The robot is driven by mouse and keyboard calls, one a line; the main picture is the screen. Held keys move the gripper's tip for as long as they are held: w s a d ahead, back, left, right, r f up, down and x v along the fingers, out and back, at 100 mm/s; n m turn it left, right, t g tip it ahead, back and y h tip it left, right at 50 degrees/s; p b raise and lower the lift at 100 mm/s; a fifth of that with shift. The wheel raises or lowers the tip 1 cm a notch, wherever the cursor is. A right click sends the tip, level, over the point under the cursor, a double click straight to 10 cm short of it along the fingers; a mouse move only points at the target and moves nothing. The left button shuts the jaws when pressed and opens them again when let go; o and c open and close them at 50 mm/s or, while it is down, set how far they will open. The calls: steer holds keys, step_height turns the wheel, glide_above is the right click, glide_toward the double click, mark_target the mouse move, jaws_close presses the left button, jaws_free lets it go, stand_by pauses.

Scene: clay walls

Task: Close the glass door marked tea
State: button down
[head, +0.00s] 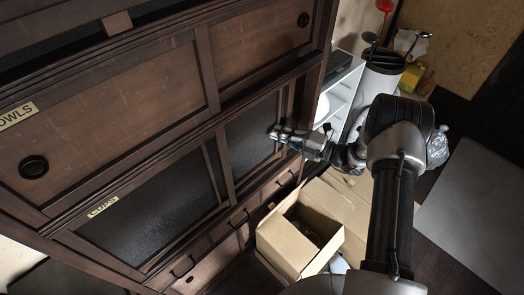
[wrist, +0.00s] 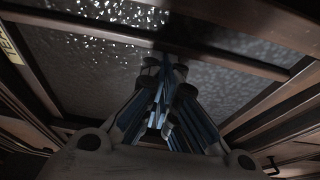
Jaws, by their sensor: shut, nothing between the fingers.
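The dark wooden cabinet fills the left of the head view. A textured glass door (head: 150,215) at lower left carries a small pale label (head: 103,207) that is too small to read. A second dark glass panel (head: 250,138) lies to its right; no label shows on it. I cannot tell which is marked tea. My gripper (head: 275,132) is shut and empty, its tips at the right part of the second panel; contact cannot be told. In the wrist view its fingers (wrist: 165,105) point at textured glass (wrist: 100,70). A cropped label (wrist: 8,45) shows at the left edge.
Wooden upper doors, one with a label ending "OWLS" (head: 18,116), sit above. Drawers (head: 235,220) run below the glass. An open cardboard box (head: 300,230) stands on the floor below my arm. A white shelf (head: 338,90) and a bin (head: 380,80) stand right of the cabinet.

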mark_target(290, 117)
steer(key=w+d+b, duration=0.2)
steer(key=w+d, duration=0.3)
steer(key=shift+w+d+f+b, duration=0.1)
steer(key=shift+f+b, duration=0.05)
steer(key=shift+b, duration=0.25)
steer(key=shift+w+d, duration=0.45)
steer(key=shift+r, duration=0.2)
steer(key=shift+w, duration=0.1)
steer(key=shift+d, duration=0.15)
